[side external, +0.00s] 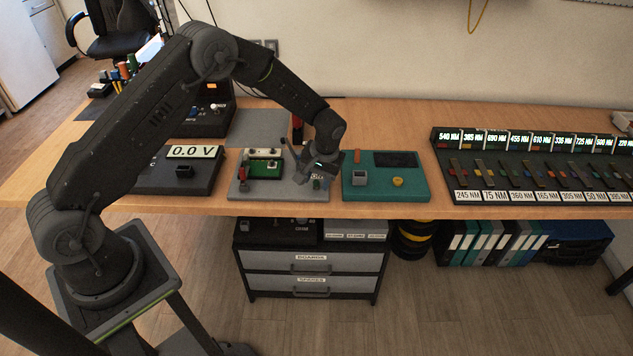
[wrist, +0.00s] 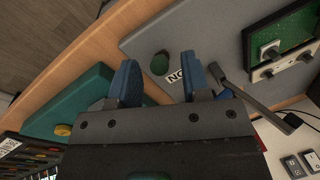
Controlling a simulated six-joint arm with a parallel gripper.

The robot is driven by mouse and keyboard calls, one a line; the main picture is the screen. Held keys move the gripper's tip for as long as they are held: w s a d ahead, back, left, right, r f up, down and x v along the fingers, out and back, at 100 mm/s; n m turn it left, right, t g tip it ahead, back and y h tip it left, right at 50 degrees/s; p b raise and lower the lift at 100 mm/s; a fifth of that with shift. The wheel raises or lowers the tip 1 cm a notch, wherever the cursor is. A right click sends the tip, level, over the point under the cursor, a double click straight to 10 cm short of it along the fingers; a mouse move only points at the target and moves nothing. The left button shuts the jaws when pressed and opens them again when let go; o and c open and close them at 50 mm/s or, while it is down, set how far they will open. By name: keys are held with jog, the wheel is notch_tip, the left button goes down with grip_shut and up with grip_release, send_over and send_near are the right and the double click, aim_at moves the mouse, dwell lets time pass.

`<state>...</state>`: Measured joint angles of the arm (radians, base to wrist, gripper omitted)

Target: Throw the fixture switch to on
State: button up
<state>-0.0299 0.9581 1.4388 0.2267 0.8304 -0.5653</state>
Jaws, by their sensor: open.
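The grey fixture plate (side external: 300,194) lies on the bench and carries a green circuit board (side external: 262,166). My gripper (side external: 317,172) is low over the plate's right side, pointing down. In the wrist view its blue fingertips (wrist: 162,82) are apart with nothing held. A small dark green knob (wrist: 160,63) shows in the gap between them, with a white label (wrist: 176,76) beside it that reads "NO" or, turned around, "ON". A grey lever arm (wrist: 240,88) lies just right of the right fingertip. I cannot tell whether the knob is the fixture switch, or its position.
A teal box (side external: 385,190) with a yellow button stands close to the right. A meter reading 0.0 V (side external: 194,152) stands to the left. A labelled rack (side external: 530,170) fills the bench's right end. Bare wood (side external: 385,115) lies behind the teal box.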

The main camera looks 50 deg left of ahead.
jog(key=shift+a+f, duration=0.15)
jog(key=shift+f, duration=0.6)
jog(key=shift+c, duration=0.2)
grip_shut()
